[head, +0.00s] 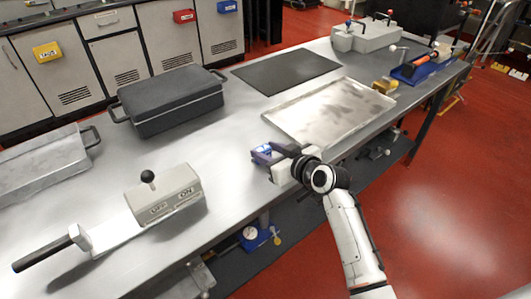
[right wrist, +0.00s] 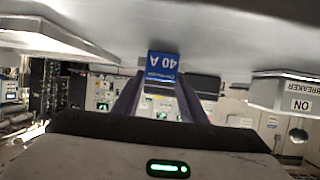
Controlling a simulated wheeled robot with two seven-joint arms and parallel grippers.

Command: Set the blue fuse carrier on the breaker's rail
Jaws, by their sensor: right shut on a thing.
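The blue fuse carrier (head: 263,152) is in my right gripper (head: 280,158), at the table's front edge. In the right wrist view the carrier's blue face (right wrist: 162,66) reads "40 A" upside down, between the two dark fingers (right wrist: 160,88). My right gripper is shut on it. I cannot tell whether the carrier touches the table. The breaker (head: 165,197), a grey box marked OFF and ON with a black knob, stands to the left, apart from the carrier. It also shows in the right wrist view (right wrist: 284,92). A pale flat strip (head: 117,232) extends left from it; I cannot tell whether this is the rail. My left gripper is out of view.
A dark lidded case (head: 170,98) stands behind the breaker, and a grey metal box (head: 42,160) at the left. A shallow metal tray (head: 330,112) lies behind my right gripper, with a black mat (head: 285,70) beyond. The tabletop between breaker and carrier is clear.

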